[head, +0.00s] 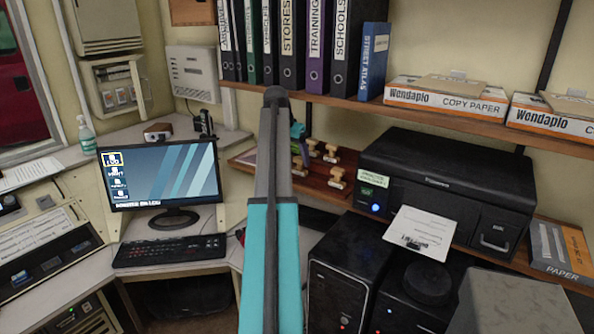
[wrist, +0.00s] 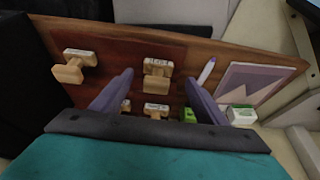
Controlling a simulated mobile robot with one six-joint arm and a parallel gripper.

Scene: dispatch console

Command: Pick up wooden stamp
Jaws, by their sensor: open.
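Several wooden stamps stand on a reddish-brown board on the shelf. In the head view one wooden stamp (head: 337,176) stands at the front right, with others (head: 331,153) behind it. In the wrist view my gripper (wrist: 158,78) is open, its two grey-purple fingers apart. A wooden stamp (wrist: 157,74) shows between the fingertips; I cannot tell whether they touch it. Another wooden stamp (wrist: 74,66) is outside the left finger. More stamps (wrist: 155,112) show lower between the fingers, partly hidden by the gripper body. In the head view my arm hides most of the gripper.
A black printer (head: 450,180) stands right of the stamps, and a shelf of binders (head: 290,50) hangs above. In the wrist view a green item (wrist: 188,115) is by the right finger. A pen (wrist: 206,71), a picture card (wrist: 248,85) and a small box (wrist: 242,115) lie beyond it.

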